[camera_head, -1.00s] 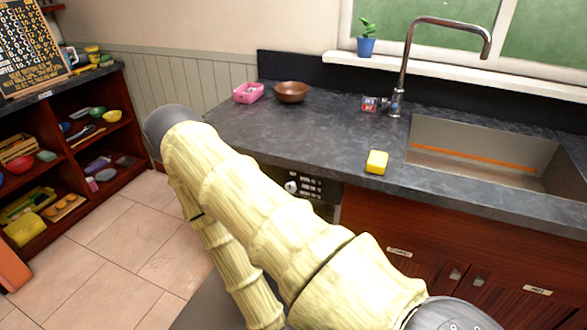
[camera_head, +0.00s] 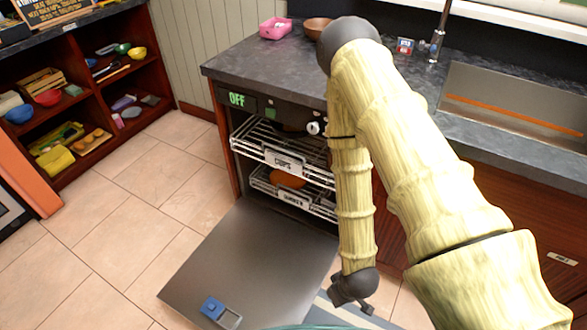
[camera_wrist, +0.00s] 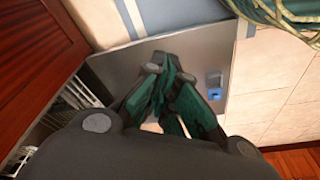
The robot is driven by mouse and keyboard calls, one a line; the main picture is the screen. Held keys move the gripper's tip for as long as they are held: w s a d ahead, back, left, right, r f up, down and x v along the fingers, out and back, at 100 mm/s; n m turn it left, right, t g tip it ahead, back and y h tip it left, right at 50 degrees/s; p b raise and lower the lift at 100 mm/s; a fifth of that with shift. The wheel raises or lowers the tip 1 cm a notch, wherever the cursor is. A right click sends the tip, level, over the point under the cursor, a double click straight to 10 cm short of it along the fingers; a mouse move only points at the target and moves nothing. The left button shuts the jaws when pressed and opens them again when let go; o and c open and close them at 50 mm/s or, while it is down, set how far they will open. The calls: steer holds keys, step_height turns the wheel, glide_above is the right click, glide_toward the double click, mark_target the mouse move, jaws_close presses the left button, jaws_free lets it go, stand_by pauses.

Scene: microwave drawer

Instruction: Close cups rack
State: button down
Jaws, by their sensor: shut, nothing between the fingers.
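The cups rack (camera_head: 285,157) is the upper wire rack of the dishwasher, with a "CUPS" label on its front. It shows at the open front, and my arm hides its right end. How far it sticks out is hard to tell. The dishwasher door (camera_head: 255,265) is folded down flat; it also shows in the wrist view (camera_wrist: 205,60). My gripper (camera_head: 353,303) is low, right of the door and apart from the rack. In the wrist view my gripper (camera_wrist: 163,68) is shut and empty, its dark green fingers over the door.
A lower labelled rack (camera_head: 293,200) holds an orange-brown item. A blue detergent compartment (camera_head: 213,307) is on the door. The counter (camera_head: 270,68) overhangs the dishwasher. A shelf unit (camera_head: 85,95) stands at left, with clear tiled floor (camera_head: 150,180) between.

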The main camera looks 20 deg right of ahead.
mark_target(288, 162)
steer(key=w+f+n+t+y+b, duration=0.25)
steer(key=w+n+t+b, duration=0.8)
steer(key=w, duration=1.45)
steer(key=w+d+r+n+t+y+b, duration=0.1)
steer(key=w+r+n+t+y+b, duration=0.35)
steer(key=w+r+n+b, duration=1.15)
steer(key=shift+w+a+f+m+g+y+b, duration=0.2)
steer(key=shift+w+a+f+m+y+b, duration=0.3)
steer(key=shift+w+b, duration=0.75)
steer(key=shift+w+a+f+m+g+y+b, duration=0.1)
steer(key=shift+w+a+f+m+g+b, duration=0.2)
steer(key=shift+w+f+b, duration=0.65)
steer(key=shift+w+a+f+m+g+y+b, duration=0.15)
steer(key=shift+w+f+m+y+b, duration=0.25)
steer(key=shift+w+b, duration=1.1)
steer(key=shift+s, duration=0.15)
